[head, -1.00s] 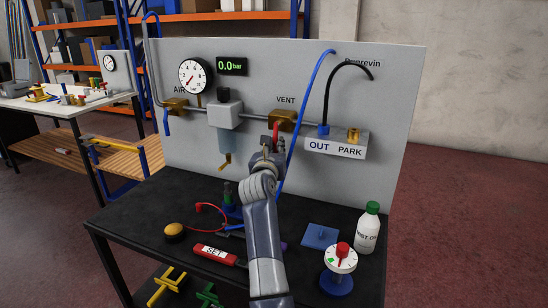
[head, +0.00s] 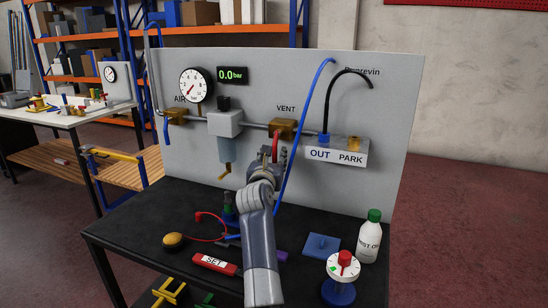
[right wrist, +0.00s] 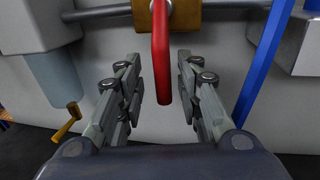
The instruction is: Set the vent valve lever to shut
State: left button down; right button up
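The vent valve (head: 282,126) is a brass block on the grey pipe under the word VENT. Its red lever (head: 275,148) hangs down, crosswise to the pipe. In the right wrist view the lever (right wrist: 161,55) comes down from the brass body (right wrist: 187,14), its lower end between the two fingers. My right gripper (head: 270,164) is at the lever's lower end. In the right wrist view its fingers (right wrist: 161,88) are open, with a gap on both sides of the lever. My left gripper is not in view.
A blue hose (head: 300,130) runs down close to the right of the lever. A filter bowl (head: 224,148) hangs to the left, and the OUT/PARK block (head: 337,154) is to the right. A bottle (head: 369,240), a dial (head: 343,266) and a red SET tag (head: 214,263) are on the black table (head: 130,230).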

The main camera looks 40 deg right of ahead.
aim_at(274, 142)
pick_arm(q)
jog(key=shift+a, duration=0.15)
pick_arm(e)
jog(key=shift+r, duration=0.1)
jog(key=shift+d+r, duration=0.1)
jog(key=shift+r, duration=0.05)
notch_tip(274, 142, up, 10)
jog(key=shift+f, duration=0.2)
dwell(0.4)
